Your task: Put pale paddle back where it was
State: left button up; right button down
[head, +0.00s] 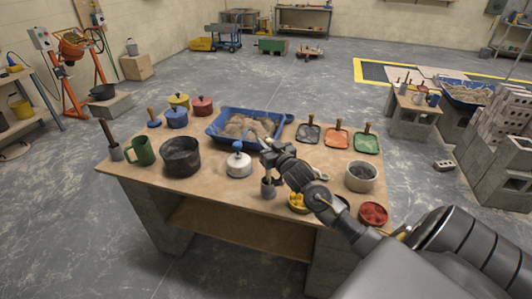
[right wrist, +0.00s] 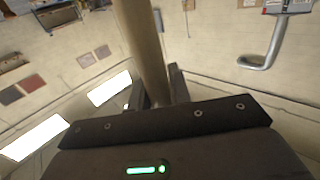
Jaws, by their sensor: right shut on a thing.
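My right gripper (head: 270,155) is over the front middle of the workbench (head: 225,205). In the right wrist view its jaws (right wrist: 156,92) are shut on a pale wooden shaft, the pale paddle (right wrist: 147,45). In the head view a short length of the paddle (head: 267,173) shows below the gripper, roughly upright, at the mouth of a small grey cup (head: 268,188). The paddle's lower end is hidden, so I cannot tell how deep it sits. My left gripper is not in view.
A blue tub of mortar (head: 218,128) is behind. A yellow bowl (head: 297,203), a red bowl (head: 373,214) and a grey bucket (head: 361,178) stand to the right. A green mug (head: 143,151) stands left.

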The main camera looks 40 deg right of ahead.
notch_tip(320, 180, down, 4)
jog(key=shift+r+p, duration=0.15)
jog(key=shift+p, duration=0.15)
jog(key=c, duration=1.3)
grip_release()
jog(key=s+a+b, duration=0.2)
jog(key=s, duration=1)
